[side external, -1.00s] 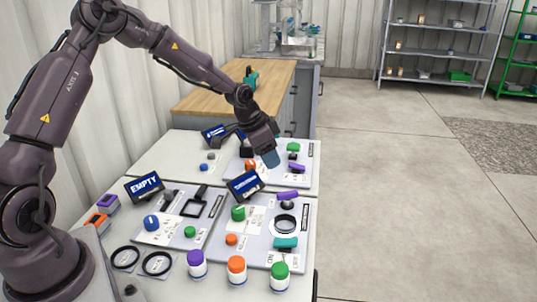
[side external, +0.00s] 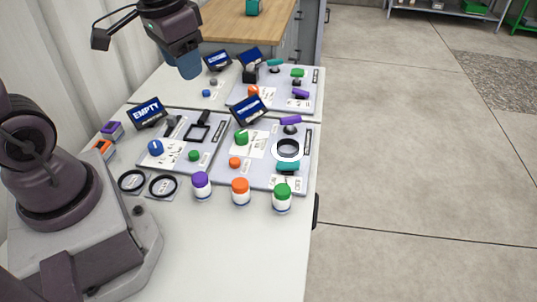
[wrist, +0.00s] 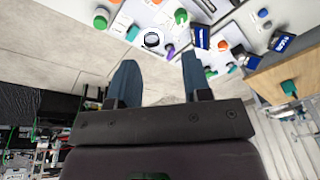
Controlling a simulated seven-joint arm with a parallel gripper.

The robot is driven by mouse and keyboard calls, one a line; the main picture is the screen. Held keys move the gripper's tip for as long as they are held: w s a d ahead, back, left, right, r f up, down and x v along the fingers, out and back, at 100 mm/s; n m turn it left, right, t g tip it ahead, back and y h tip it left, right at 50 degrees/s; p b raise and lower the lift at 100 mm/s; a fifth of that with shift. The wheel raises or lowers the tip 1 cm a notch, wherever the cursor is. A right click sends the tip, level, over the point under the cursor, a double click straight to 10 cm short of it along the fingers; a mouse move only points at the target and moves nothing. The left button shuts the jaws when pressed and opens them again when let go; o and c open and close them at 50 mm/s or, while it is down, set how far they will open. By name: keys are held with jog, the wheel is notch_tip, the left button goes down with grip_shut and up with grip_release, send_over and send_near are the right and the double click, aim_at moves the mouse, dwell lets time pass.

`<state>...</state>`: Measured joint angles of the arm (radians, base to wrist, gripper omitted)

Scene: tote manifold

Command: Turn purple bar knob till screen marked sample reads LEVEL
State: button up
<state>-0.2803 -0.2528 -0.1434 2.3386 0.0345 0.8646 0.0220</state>
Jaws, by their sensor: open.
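Two purple bar knobs show in the side view: one (side external: 290,120) on the front right panel (side external: 262,180), above the black ring, and one (side external: 300,94) on the back right panel (side external: 311,88). The front one also shows in the wrist view (wrist: 169,50). A screen (side external: 248,110) tilts up at the front right panel; its text is too small to read. Two more screens (side external: 218,60) (side external: 250,57) stand at the back, also unreadable. Another screen (side external: 147,112) reads EMPTY. My gripper (side external: 190,67) is open and empty, above the back left of the table, apart from the knobs; its fingers show in the wrist view (wrist: 160,78).
Purple-, orange- and green-lidded jars (side external: 201,186) (side external: 240,192) (side external: 282,197) stand along the front. Two black rings (side external: 132,181) (side external: 163,186) lie to their left. Teal and green handles crowd the panels.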

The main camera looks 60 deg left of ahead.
jog(key=s+d+r+m+t+h, duration=0.1)
jog(key=s+d+r+t, duration=0.2)
jog(key=s+d+r, duration=0.1)
jog(key=shift+s+r+t, duration=0.3)
jog(key=shift+s+r, duration=0.5)
jog(key=shift+s, duration=0.15)
